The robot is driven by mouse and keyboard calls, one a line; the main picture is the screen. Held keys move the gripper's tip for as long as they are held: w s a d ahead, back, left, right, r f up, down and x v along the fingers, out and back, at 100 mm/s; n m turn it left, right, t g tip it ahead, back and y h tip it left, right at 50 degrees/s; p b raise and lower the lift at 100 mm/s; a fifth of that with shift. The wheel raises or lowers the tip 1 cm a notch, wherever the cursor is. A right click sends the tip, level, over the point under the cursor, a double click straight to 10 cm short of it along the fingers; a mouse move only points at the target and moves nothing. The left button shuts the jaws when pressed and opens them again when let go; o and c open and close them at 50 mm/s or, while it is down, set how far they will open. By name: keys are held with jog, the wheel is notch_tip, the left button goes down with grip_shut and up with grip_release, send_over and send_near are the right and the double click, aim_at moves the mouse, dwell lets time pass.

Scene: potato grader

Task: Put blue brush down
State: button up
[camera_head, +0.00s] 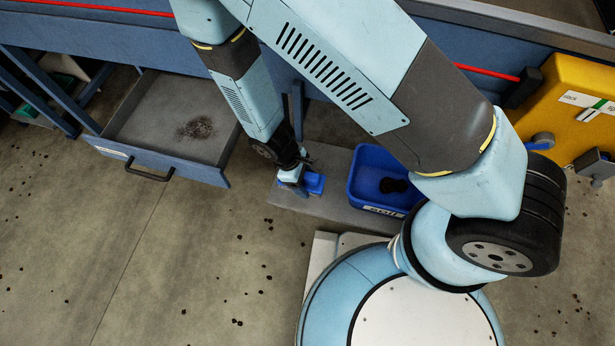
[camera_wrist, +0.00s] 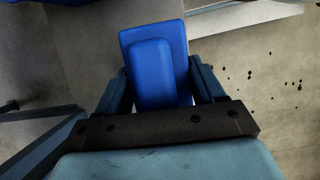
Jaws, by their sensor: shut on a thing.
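The blue brush (camera_wrist: 153,62) sits between the two fingers of my gripper (camera_wrist: 160,92) in the wrist view, with its flat blue back toward the camera. In the head view my gripper (camera_head: 291,176) points down at the left part of a low grey shelf (camera_head: 340,168), and the brush (camera_head: 314,184) shows beside the fingers. The gripper is shut on the brush. I cannot tell whether the brush touches the shelf. Its bristles are mostly hidden.
A blue bin (camera_head: 365,164) labelled "soil" with a dark clump inside stands right of the brush. An open drawer (camera_head: 165,125) with a soil patch is at left. A yellow box (camera_head: 578,100) is at right. Dark crumbs dot the floor.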

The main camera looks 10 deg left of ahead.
jog(key=w+f, duration=0.1)
jog(key=f, duration=0.1)
jog(key=w+f, duration=0.1)
jog(key=w, duration=0.1)
jog(key=w+f, duration=0.1)
jog(key=f, duration=0.1)
jog(key=shift+w+a+f, duration=0.25)
jog(key=shift+w+f, duration=0.3)
jog(key=shift+f, duration=1.5)
jog(key=o, duration=1.4)
jog(key=v, duration=1.2)
